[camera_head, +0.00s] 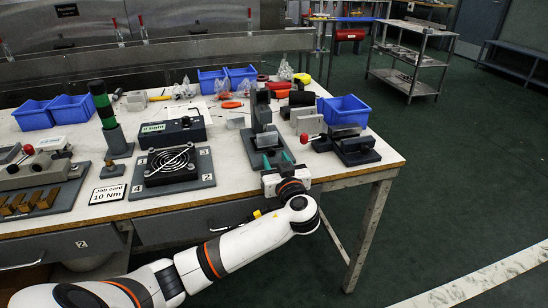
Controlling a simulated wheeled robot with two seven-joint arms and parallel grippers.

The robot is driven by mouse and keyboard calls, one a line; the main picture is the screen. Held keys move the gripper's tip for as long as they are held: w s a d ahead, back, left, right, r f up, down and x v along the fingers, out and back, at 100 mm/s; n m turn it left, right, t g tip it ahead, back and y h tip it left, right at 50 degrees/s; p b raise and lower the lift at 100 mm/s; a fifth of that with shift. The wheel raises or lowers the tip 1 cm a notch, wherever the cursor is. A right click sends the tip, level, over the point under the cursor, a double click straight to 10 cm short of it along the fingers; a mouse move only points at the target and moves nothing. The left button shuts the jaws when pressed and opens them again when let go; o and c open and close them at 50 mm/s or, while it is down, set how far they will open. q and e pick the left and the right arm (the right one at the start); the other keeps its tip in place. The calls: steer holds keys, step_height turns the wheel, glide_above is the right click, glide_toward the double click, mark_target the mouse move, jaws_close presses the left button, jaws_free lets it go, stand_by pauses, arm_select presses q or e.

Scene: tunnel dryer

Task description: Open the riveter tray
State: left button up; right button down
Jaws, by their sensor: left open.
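A grey upright press-like device (261,112), which looks like the riveter, stands near the front edge of the workbench. A grey block at its front lies just beyond my left gripper (276,160). The left gripper reaches over the bench's front edge with its green-tipped fingers apart and nothing seen between them. Whether the fingers touch the device cannot be told. The tray itself is not clearly distinguishable, as the gripper covers the device's front. My right gripper is not in view.
A metal cart (408,57) stands behind right; the green floor at right is open.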

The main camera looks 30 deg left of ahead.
arm_select(q)
steer(key=shift+x, duration=1.2)
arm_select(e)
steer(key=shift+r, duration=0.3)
